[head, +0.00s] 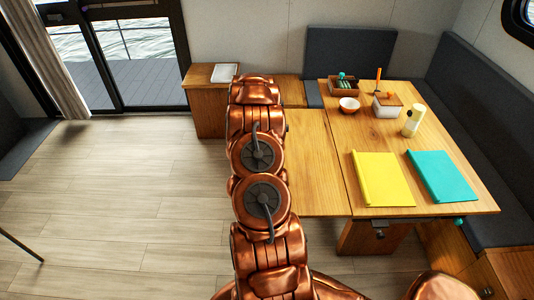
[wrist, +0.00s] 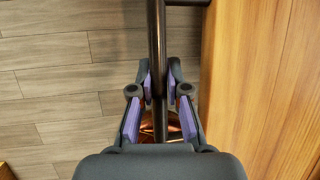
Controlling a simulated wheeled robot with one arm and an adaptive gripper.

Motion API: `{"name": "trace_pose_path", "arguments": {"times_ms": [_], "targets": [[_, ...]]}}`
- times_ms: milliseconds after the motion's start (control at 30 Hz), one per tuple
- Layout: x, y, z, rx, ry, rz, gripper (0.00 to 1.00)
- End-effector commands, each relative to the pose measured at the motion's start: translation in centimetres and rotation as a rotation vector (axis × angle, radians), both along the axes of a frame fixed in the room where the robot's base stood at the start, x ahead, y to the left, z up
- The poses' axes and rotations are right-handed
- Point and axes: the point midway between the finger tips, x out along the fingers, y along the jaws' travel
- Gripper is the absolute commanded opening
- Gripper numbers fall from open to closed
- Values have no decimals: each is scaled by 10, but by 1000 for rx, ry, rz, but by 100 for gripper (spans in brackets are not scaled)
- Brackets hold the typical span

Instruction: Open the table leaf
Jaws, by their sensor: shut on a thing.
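The table leaf (head: 313,165) is a wooden panel along the left side of the wooden table (head: 390,140), with a seam between them. It looks about level with the tabletop, but I cannot tell exactly. In the wrist view the leaf's wood (wrist: 265,90) fills the right side. A dark bar handle (wrist: 157,40) runs beside its edge, joined to it by a short post at the top. My gripper (wrist: 160,82) is shut on this bar, one finger on each side. In the head view my arm hides the gripper and the handle.
A dark bench (head: 470,130) borders the table's right. The plank floor (head: 130,200) at left is mostly clear.

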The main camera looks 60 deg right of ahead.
Motion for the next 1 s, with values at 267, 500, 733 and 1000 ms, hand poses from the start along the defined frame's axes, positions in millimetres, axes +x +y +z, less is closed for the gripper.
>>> {"name": "trace_pose_path", "arguments": {"times_ms": [267, 500, 733, 1000], "targets": [[2, 0, -1, 0, -2, 3, 39], [1, 0, -1, 1, 0, 1, 41], [0, 2, 5, 0, -1, 1, 41], [-1, 15, 32, 0, -3, 2, 41]]}}
